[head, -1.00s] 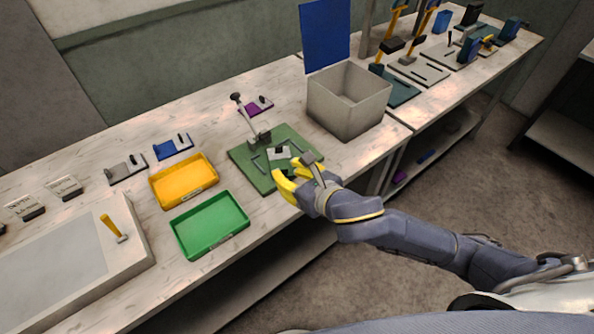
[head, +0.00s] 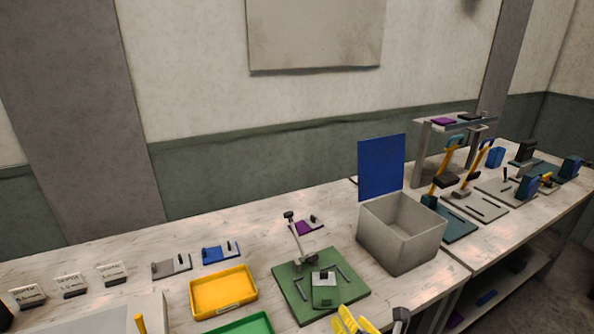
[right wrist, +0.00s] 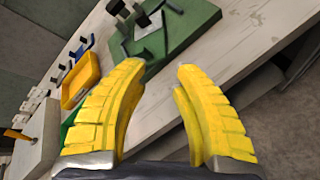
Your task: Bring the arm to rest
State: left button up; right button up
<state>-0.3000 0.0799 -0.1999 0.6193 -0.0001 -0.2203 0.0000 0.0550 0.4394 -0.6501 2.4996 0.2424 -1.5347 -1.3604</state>
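My right gripper shows yellow fingers at the bottom edge of the head view (head: 355,322), in front of the green base plate (head: 289,298). In the right wrist view the gripper (right wrist: 155,90) has its two fingers spread apart with nothing between them. It is apart from the green plate, which lies beyond the fingertips in that view (right wrist: 190,38). The plate bears a lever fixture (head: 297,240) and a small grey block (head: 323,290). My left gripper shows in neither view.
A yellow tray (head: 223,311) and a green tray (head: 262,323) stand left of the plate. A grey open box (head: 372,247) stands to its right, with a blue panel (head: 382,166) behind. Small blue (head: 215,256) and purple (head: 304,228) dies lie at the back. Several lever tools stand far right.

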jog(key=s+d+f+m+g+h, duration=0.3)
jog(key=s+d+f+m+h, duration=0.1)
jog(key=s+d+f+m, duration=0.6)
jog(key=s+d+f+m+g+h, duration=0.2)
jog(key=s+d+f+m+h, duration=0.25)
jog(key=s+d+m, duration=0.6)
jog(key=a+f+m+g+y, duration=0.2)
jog(key=a+f, duration=0.2)
jog(key=f, duration=1.2)
jog(key=a+f+m+g+y, duration=0.1)
jog(key=a+f+y, duration=0.15)
jog(key=f, duration=1.45)
jog(key=s+f+m+g+y, duration=0.1)
jog(key=s+f+m+g, duration=0.2)
jog(key=s+f, duration=1.6)
jog(key=shift+s+a+f, duration=0.3)
jog(key=shift+s, duration=1.05)
